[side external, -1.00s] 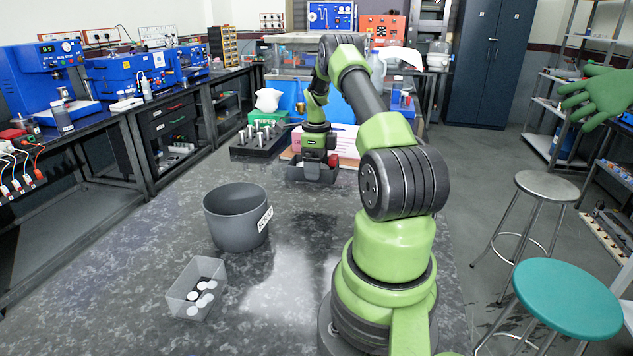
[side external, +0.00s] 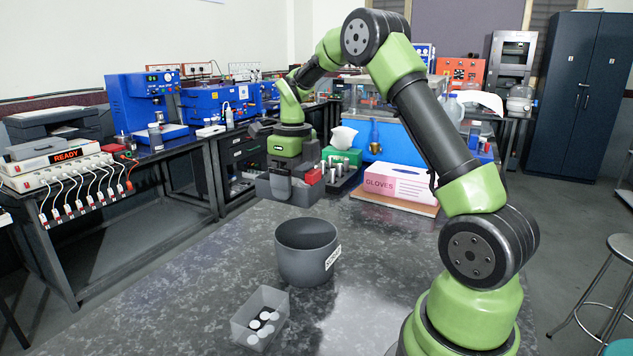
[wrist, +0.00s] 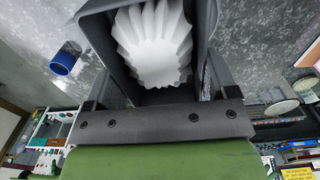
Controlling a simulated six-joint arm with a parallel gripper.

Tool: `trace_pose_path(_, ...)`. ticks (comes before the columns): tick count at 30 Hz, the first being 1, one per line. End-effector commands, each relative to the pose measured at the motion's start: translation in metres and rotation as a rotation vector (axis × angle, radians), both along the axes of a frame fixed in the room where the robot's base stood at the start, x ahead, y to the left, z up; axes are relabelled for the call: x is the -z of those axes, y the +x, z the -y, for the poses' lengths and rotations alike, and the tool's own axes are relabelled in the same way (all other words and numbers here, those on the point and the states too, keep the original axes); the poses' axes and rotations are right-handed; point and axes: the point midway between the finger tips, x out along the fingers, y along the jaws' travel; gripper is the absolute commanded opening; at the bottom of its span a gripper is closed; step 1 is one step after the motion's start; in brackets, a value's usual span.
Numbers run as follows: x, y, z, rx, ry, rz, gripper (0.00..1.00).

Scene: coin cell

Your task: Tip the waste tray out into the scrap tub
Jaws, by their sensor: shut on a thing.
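My gripper (side external: 288,167) is shut on the dark grey waste tray (side external: 286,192) and holds it above the bench, beyond and slightly left of the scrap tub. The tray looks about level in the side view. In the wrist view the tray (wrist: 98,38) sits between my fingers, with a white fluted paper piece (wrist: 152,45) inside it. The scrap tub (side external: 305,262) is a round grey bucket with a white label, standing upright on the bench. Its bottom is hidden from the side view. The tray is apart from the tub.
A clear box (side external: 245,329) of white and dark discs stands in front of the tub, to its left. The bench left of the tub is clear.

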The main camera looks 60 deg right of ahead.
Motion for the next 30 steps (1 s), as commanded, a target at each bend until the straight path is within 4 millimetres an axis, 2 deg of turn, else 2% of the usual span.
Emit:
trace_pose_path(5,0.003,-0.001,0.000,0.006,0.071,0.068,0.55)
trace_pose_path(14,0.015,-0.003,0.002,0.010,0.298,0.290,0.55)
trace_pose_path(30,0.047,-0.009,0.008,0.017,0.793,0.783,0.55)
